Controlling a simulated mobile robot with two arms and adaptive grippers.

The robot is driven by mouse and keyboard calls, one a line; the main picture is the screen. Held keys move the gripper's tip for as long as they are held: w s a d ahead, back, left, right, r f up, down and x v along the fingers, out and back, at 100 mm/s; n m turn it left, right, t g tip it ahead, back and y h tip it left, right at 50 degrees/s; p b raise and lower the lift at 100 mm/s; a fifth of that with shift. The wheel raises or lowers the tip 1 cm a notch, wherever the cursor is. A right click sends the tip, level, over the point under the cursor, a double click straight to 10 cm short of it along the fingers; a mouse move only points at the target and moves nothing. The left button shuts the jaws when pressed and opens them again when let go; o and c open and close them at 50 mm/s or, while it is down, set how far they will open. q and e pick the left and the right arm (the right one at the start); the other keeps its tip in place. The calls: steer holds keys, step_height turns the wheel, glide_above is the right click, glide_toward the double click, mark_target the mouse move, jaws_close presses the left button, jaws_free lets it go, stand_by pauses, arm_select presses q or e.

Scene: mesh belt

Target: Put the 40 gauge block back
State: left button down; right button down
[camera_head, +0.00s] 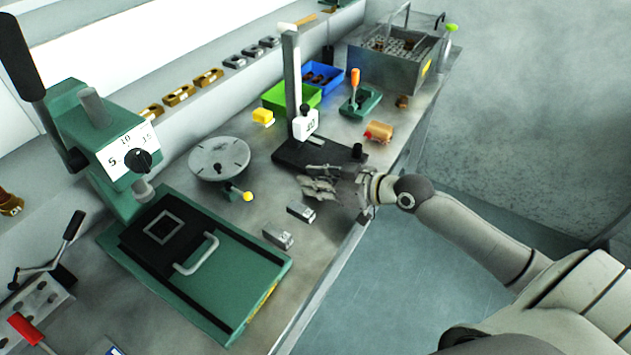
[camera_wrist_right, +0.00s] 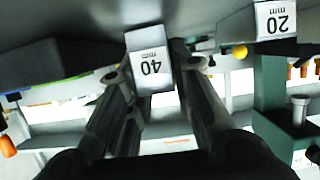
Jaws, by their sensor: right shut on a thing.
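My right gripper (camera_head: 318,187) is over the bench near its front edge, beside the dark base of the height stand. In the right wrist view, which looks upside down, the gripper (camera_wrist_right: 155,85) is shut on the grey 40 gauge block (camera_wrist_right: 150,66), marked "40 mm". Its label faces the camera, between the two fingers. In the head view the block is hard to tell apart from the fingers. I cannot tell whether it touches the bench. A block marked "20 mm" (camera_wrist_right: 274,20) lies apart from it. My left gripper is not in view.
Two grey blocks, a nearer one (camera_head: 278,236) and a farther one (camera_head: 301,212), lie left of the gripper. The height stand (camera_head: 292,85) rises behind. A round plate (camera_head: 220,158) with a yellow-knobbed lever and a green press (camera_head: 225,290) stand to the left.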

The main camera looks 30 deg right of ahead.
steer(key=shift+s+a+f, duration=0.1)
steer(key=shift+s+f, duration=0.15)
steer(key=shift+f, duration=0.35)
steer(key=c, duration=1.6)
jaws_free()
steer(key=shift+s+f, duration=0.1)
steer(key=shift+f, duration=0.15)
steer(key=shift+o, duration=0.2)
steer(key=shift+r+p, duration=0.4)
steer(key=shift+r, duration=0.15)
steer(key=shift+d+f, duration=0.1)
steer(key=shift+d, duration=0.1)
steer(key=v, duration=0.3)
steer(key=b+v, duration=0.1)
steer(key=v, duration=0.1)
steer(key=shift+s+d+r, duration=0.15)
steer(key=shift+s+r, duration=0.05)
steer(key=shift+r, duration=0.3)
steer(key=shift+r+v, duration=0.1)
steer(key=shift+v, duration=1.35)
steer(key=shift+r+v, duration=0.15)
steer(key=shift+v, duration=1.3)
steer(key=shift+w, duration=0.15)
